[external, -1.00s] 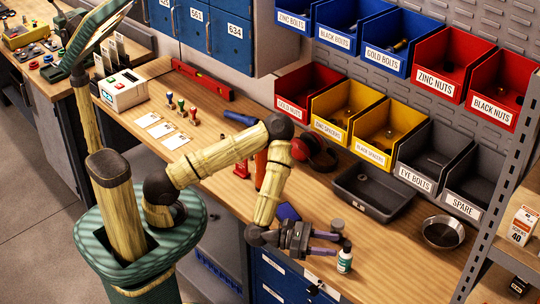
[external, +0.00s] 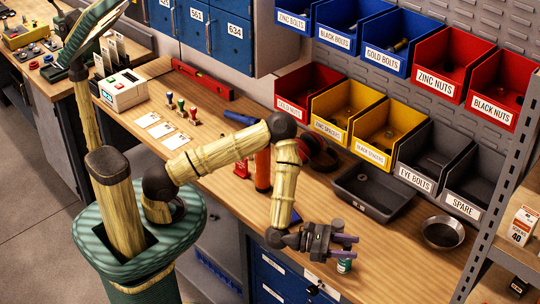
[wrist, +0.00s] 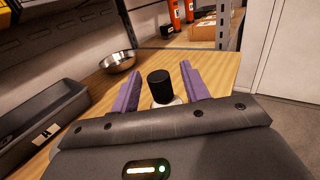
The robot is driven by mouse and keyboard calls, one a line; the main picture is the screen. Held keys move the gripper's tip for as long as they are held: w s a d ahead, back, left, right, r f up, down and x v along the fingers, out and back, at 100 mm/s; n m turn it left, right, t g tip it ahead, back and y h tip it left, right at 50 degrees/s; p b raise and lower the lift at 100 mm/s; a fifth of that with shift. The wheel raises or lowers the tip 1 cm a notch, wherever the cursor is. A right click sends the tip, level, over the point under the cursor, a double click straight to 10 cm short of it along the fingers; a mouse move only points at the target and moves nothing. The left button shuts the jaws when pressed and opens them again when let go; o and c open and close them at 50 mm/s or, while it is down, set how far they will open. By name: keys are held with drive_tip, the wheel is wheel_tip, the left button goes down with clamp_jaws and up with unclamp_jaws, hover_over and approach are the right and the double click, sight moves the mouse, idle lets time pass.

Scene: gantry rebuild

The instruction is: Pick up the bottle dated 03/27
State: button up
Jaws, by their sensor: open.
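A small bottle with a green and white label (external: 344,267) stands upright near the front edge of the workbench. My gripper's fingers hide its top in the external view. In the wrist view its black cap (wrist: 161,86) shows between the two purple fingers, with a bit of white below it. No date is readable in either view. My gripper (external: 354,245) is open. It also shows in the wrist view (wrist: 161,90), with one finger on each side of the cap and gaps visible there.
A grey tray (external: 362,205) and a metal bowl (external: 443,232) lie farther back. A metal shelf post (external: 497,190) rises at the right. Bare wood lies between bowl and gripper.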

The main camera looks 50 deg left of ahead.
clamp_jaws()
idle(0.3)
wheel_tip(320, 180, up, 10)
drive_tip(key=shift+b, duration=0.45)
idle(0.4)
